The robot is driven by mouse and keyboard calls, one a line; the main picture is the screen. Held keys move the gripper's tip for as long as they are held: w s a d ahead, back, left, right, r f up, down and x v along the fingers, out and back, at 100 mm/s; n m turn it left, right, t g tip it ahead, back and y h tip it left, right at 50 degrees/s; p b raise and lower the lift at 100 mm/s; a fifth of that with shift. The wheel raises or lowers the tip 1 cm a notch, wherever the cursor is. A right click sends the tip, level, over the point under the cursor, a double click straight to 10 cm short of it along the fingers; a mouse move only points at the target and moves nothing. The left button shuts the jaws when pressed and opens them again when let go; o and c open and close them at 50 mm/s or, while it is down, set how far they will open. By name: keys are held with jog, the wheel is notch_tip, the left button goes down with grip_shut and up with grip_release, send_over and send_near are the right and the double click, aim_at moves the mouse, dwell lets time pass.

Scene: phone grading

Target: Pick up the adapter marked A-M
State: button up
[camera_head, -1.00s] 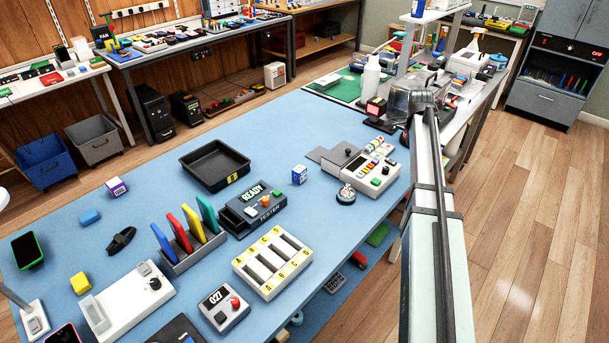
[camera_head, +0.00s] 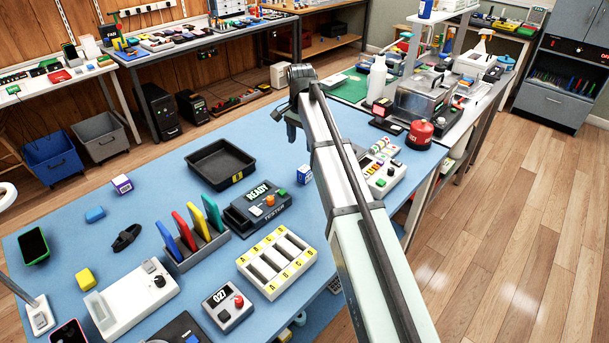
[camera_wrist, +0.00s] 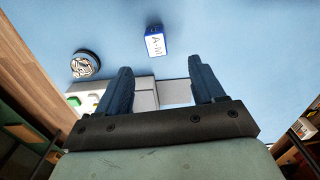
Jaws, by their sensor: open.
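The adapter marked A-M (camera_wrist: 156,42) is a small blue block with a white label, lying on the blue table ahead of my fingertips in the wrist view. A blue-and-white block that looks like it shows in the head view (camera_head: 304,173), right of the tester. My gripper (camera_wrist: 160,68) is open, its two dark blue fingers apart with nothing held between them. In the head view my gripper (camera_head: 291,122) is above the table's far part, beyond the block and apart from it.
A round coil with a white label (camera_wrist: 85,64) lies left of the adapter in the wrist view. The black tester (camera_head: 258,205), black tray (camera_head: 205,181) and white keypad device (camera_head: 385,180) are nearby. A purple-and-white block (camera_head: 121,184) sits farther left. Table beyond the tray is clear.

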aim_at(305, 168)
notch_tip(305, 168, down, 8)
jog(key=shift+f, duration=0.2)
jog(key=shift+d+f, duration=0.2)
jog(key=shift+f, duration=0.7)
jog(key=shift+d+f, duration=0.15)
jog(key=shift+f, duration=0.7)
jog(key=shift+d+f, duration=0.2)
jog(key=shift+f, duration=0.7)
jog(key=c, duration=1)
